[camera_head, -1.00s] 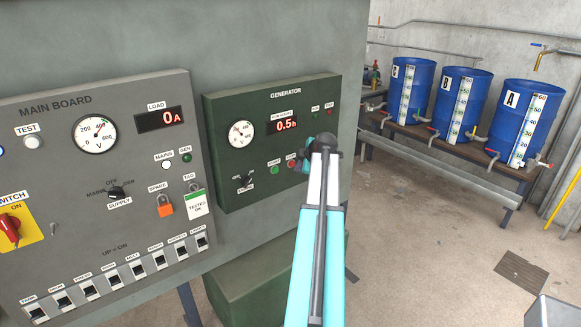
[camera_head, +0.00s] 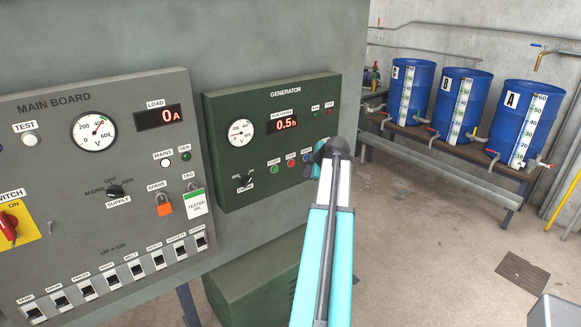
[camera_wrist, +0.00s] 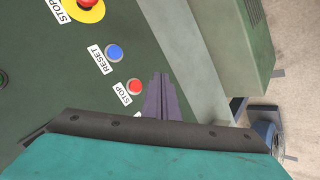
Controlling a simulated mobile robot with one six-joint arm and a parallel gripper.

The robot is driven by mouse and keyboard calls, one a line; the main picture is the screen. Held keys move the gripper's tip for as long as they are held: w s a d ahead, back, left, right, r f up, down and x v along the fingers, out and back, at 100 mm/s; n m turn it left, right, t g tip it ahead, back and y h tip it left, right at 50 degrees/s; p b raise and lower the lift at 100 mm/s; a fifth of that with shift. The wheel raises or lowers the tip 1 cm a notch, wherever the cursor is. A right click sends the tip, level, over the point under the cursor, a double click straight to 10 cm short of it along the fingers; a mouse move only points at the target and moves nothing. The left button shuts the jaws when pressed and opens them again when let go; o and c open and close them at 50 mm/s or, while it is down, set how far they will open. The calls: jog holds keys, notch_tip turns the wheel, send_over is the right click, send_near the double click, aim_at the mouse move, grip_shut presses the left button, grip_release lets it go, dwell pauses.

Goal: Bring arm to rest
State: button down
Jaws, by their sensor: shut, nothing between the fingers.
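My arm (camera_head: 325,235), teal and white, reaches up in front of the generator panel (camera_head: 218,190), its dark wrist end beside the panel's lower right edge. The fingers are hidden in the head view. In the wrist view my gripper (camera_wrist: 162,84) is shut and empty, its fingers together beside the red STOP button (camera_wrist: 134,86). A blue RESET button (camera_wrist: 114,53) and a red emergency stop on a yellow disc (camera_wrist: 88,4) lie farther up. I cannot tell from this view whether the fingertips touch the panel.
The grey main board (camera_head: 75,205) with switches, an orange padlock (camera_head: 164,205) and a tag stands at left. Blue barrels (camera_head: 466,103) stand on a bench (camera_head: 488,168) at back right. The floor (camera_head: 430,250) right of my arm is mostly clear.

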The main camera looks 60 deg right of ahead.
dwell(0.8)
jog(key=w+a+f+m+g+y, duration=0.15)
jog(key=w+a+f, duration=0.25)
jog(key=a+f, duration=0.55)
jog(key=w+a+f+g+y, duration=0.15)
jog(key=w+a+f, duration=0.25)
jog(key=a+f, duration=0.6)
jog(key=w+a+f+m+g+y, duration=0.1)
jog(key=w+a+f+y, duration=0.15)
jog(key=a+f, duration=0.75)
jog(key=s+a+f+m+g, duration=0.15)
jog(key=s+a+f, duration=0.35)
jog(key=a, duration=0.5)
jog(key=s+a+f+g, duration=0.2)
jog(key=a+f, duration=0.4)
jog(key=a, duration=0.4)
jog(key=s+a+f+m+g, duration=0.15)
jog(key=s+a+f, duration=0.35)
jog(key=a, duration=0.5)
jog(key=s+a+f+g, duration=0.2)
jog(key=s+a, duration=0.3)
jog(key=s, duration=0.3)
jog(key=s+a+f+g+h, duration=0.1)
jog(key=s+a+f+g, duration=0.1)
jog(key=s+a+f, duration=0.3)
jog(key=s, duration=0.3)
jog(key=shift+s+f+g, duration=0.15)
jog(key=shift+s+g, duration=0.15)
jog(key=shift+d+m, duration=0.2)
jog(key=shift+m, duration=0.15)
